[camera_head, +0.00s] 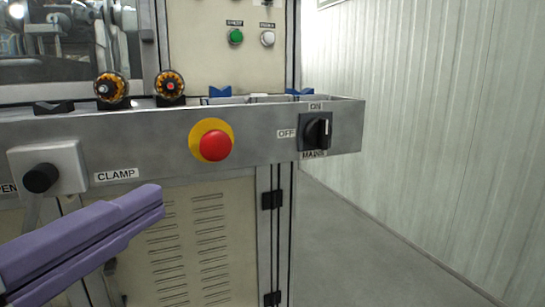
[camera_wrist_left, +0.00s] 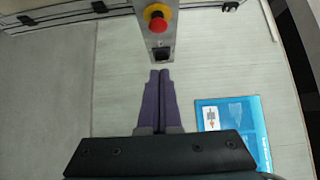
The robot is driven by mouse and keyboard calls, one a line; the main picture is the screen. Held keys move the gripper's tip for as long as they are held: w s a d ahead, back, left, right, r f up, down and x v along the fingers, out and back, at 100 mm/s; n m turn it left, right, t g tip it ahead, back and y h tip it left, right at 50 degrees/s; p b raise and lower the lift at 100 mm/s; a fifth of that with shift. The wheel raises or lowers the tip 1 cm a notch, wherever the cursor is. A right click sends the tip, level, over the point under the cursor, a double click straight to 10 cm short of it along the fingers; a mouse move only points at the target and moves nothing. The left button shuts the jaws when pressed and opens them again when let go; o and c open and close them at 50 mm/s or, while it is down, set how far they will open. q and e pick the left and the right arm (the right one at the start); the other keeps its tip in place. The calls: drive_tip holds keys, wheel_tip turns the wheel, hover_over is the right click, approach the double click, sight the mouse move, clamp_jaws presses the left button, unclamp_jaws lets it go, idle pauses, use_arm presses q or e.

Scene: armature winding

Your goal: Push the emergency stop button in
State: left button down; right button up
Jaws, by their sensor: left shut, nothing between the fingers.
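The emergency stop button (camera_head: 215,145) is a red mushroom head on a yellow round plate, on the front face of the grey metal panel. It also shows at the top of the left wrist view (camera_wrist_left: 157,24). My left gripper (camera_head: 160,202) has purple fingers, which are shut with nothing between them. In the head view the fingertips are below and left of the button, apart from it. In the left wrist view the fingers (camera_wrist_left: 160,72) point up toward the panel, with a clear gap to the red button. My right gripper is in neither view.
The panel (camera_head: 255,146) also carries a black MAINS rotary switch (camera_head: 317,131) right of the button and a black CLAMP knob (camera_head: 41,178) at left. Two armatures (camera_head: 170,85) rest on its ledge. A blue poster (camera_wrist_left: 232,130) shows in the wrist view. Floor at right is clear.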

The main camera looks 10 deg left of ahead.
use_arm(q)
drive_tip(key=w, duration=0.1)
drive_tip(key=b, duration=0.3)
approach(227, 147)
drive_tip(key=w+d, duration=0.2)
drive_tip(key=w, duration=0.3)
drive_tip(key=shift+w+a, duration=0.3)
drive_tip(key=shift+a, duration=0.15)
